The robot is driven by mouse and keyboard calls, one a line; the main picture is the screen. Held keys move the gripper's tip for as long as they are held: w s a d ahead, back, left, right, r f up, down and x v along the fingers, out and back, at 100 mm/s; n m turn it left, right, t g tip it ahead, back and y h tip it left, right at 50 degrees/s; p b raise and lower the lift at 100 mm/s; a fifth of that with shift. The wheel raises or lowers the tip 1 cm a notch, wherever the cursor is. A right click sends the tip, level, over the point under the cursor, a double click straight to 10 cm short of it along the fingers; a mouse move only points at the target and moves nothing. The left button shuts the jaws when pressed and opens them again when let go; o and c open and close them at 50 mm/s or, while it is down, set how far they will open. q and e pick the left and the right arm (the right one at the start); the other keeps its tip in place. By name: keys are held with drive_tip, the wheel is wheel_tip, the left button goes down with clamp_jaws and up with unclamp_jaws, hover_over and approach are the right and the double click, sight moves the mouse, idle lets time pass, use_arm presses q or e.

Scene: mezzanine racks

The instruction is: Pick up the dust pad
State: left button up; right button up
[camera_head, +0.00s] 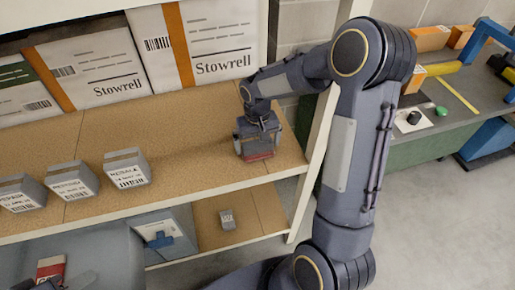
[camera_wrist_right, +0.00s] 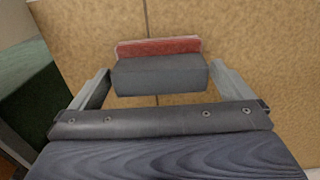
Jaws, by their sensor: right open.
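The dust pad, a dark grey block with a red layer, is on the brown upper shelf board near its right end. In the right wrist view its grey body (camera_wrist_right: 160,76) and red layer (camera_wrist_right: 158,46) lie between the fingers. In the head view only its red part (camera_head: 258,156) shows clearly below my right gripper (camera_head: 257,146); the gripper hides the rest. My right gripper is open, pointing down, with one finger on each side of the pad and a visible gap at each side.
Several grey labelled blocks (camera_head: 126,169) stand left along the shelf's front edge. White Stowrell boxes (camera_head: 222,42) line the back. A white rack post (camera_head: 325,130) stands close right of my right gripper. A small grey item (camera_head: 227,219) sits on the lower shelf.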

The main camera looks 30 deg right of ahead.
sight(257, 144)
drive_tip(key=shift+f, duration=0.35)
drive_tip(key=shift+c, duration=0.4)
drive_tip(key=c, duration=0.7)
drive_tip(key=shift+r, duration=0.1)
drive_tip(key=shift+c, duration=0.2)
drive_tip(key=shift+r, duration=0.2)
drive_tip(key=r, duration=0.3)
drive_tip(key=shift+s+a+r, duration=0.2)
drive_tip(key=s+a+r, duration=0.7)
drive_tip(key=s+r, duration=0.2)
drive_tip(key=s, duration=0.2)
drive_tip(key=shift+s+b, duration=0.3)
drive_tip(key=shift+b, duration=0.1)
